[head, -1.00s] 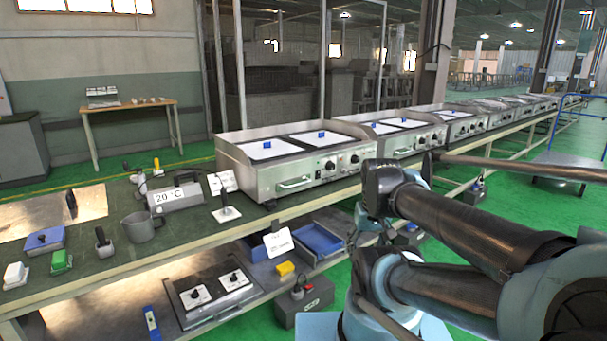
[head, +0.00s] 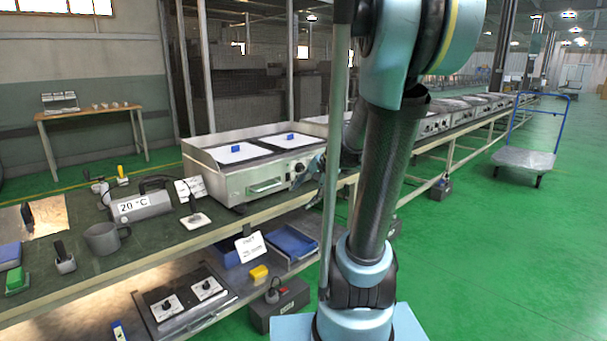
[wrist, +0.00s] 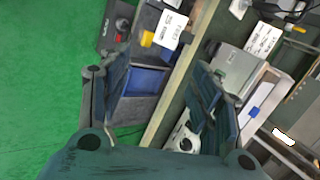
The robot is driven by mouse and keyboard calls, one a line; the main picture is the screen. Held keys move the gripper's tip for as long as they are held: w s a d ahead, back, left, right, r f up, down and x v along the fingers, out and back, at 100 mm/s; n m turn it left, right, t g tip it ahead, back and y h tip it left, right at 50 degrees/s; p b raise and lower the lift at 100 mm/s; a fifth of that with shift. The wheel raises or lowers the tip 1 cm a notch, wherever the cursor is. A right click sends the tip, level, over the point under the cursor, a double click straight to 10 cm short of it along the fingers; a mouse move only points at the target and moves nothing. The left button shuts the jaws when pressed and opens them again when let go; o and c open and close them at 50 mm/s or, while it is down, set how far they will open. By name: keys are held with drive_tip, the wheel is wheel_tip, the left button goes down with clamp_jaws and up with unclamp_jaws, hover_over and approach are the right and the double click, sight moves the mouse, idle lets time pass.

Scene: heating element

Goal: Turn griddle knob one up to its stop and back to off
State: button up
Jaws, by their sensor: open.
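The nearest griddle (head: 226,185) is a steel box with two white plates and a front handle, standing on the green bench. A black knob (head: 299,167) shows on its front panel. My arm covers the panel's right part, so I cannot tell which knob is number one or read its setting. In the wrist view my gripper (wrist: 160,85) is open and empty, its fingers wide apart over the bench edge. A dark knob (wrist: 186,144) on a pale panel shows beside the right finger, apart from it as far as I can tell. In the head view the gripper is mostly hidden behind my arm.
The lower shelf holds a blue tray (head: 292,243) and a two-knob panel (head: 180,295). Green floor at right is clear up to a trolley (head: 524,160).

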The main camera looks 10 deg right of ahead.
drive_tip(key=w+d+m+t+y, duration=0.15)
drive_tip(key=w+m, duration=0.35)
drive_tip(key=w, duration=0.9)
drive_tip(key=m+t+y, duration=0.4)
drive_tip(key=m+t, duration=0.5)
drive_tip(key=m, duration=0.6)
approach(303, 170)
drive_tip(key=x, duration=0.9)
drive_tip(key=shift+a+r, duration=0.15)
drive_tip(key=shift+a, duration=0.05)
drive_tip(key=c, duration=1.1)
